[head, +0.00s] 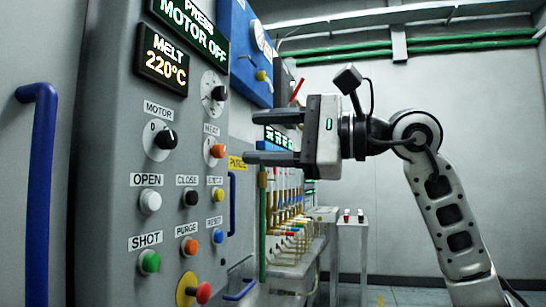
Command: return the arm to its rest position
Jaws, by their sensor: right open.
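My right arm (450,210) comes in from the lower right and bends at a raised elbow. Its gripper (262,138) points left, with two dark fingers apart and nothing visible between them. I cannot tell whether a fingertip touches the panel. My left gripper is not in view.
Behind the gripper are a pipe manifold (290,220) and small pedestals (352,245). Space before the back wall looks open.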

